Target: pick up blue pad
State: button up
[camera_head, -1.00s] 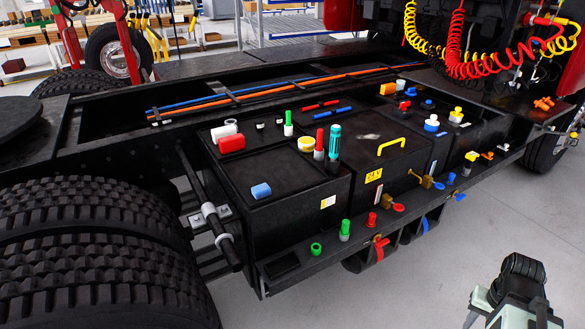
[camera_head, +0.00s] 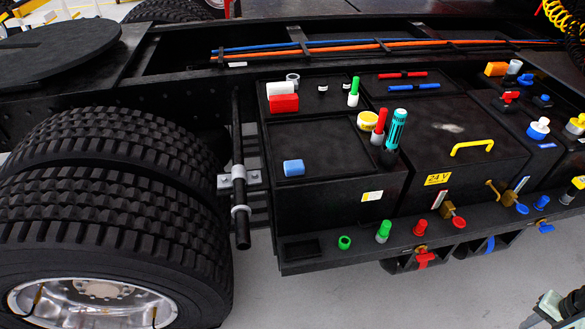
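The blue pad (camera_head: 293,167) is a small blue block. It lies on the black top of the box at the left end of the row on the truck frame. Nothing touches or covers it. My gripper (camera_head: 568,308) shows only in part at the bottom right corner, cut off by the picture's edge. It is far from the pad, to the right and low, and its fingers cannot be made out.
A red block (camera_head: 284,104), a yellow-white roll (camera_head: 368,121) and a teal bottle (camera_head: 396,130) stand behind and right of the pad. A yellow handle (camera_head: 472,147) rises farther right. Large tyres (camera_head: 120,190) stand at left. Floor in front is clear.

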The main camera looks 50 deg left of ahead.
aim_at(291, 167)
jog(key=u, duration=3.25)
